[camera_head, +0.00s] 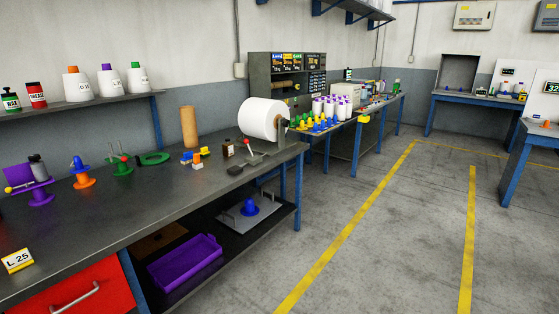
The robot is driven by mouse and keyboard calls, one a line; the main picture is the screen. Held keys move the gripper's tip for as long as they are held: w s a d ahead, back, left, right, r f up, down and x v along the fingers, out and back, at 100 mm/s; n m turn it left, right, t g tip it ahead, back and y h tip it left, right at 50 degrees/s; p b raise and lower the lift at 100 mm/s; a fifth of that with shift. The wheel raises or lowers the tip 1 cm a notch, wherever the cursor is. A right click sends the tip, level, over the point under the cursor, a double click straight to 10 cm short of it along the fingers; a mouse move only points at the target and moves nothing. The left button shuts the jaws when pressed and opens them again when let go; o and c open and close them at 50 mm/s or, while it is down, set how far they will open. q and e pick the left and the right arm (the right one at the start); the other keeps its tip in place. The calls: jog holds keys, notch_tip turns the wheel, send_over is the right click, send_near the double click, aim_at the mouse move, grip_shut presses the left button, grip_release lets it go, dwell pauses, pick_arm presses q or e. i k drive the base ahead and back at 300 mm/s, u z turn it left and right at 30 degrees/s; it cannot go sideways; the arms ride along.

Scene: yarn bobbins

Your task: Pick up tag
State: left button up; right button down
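A small white and yellow tag marked "L 25" (18,261) stands tilted on the grey workbench (130,215) at the lower left, near its front edge. It is the only clearly readable tag on this bench. A small yellow block-like item (365,119) sits at the front edge of the farther table; I cannot tell whether it is a tag. Neither of my grippers shows in this view.
Coloured stands (83,175), a brown tube (189,127) and a large white bobbin (263,119) occupy the bench. A red drawer (80,292) and a purple tray (186,262) are below. The floor on the right (410,230) is clear, with yellow lines.

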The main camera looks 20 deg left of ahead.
aim_at(16, 261)
jog(key=u, duration=1)
jog(key=i, duration=0.95)
jog(key=u, duration=0.8)
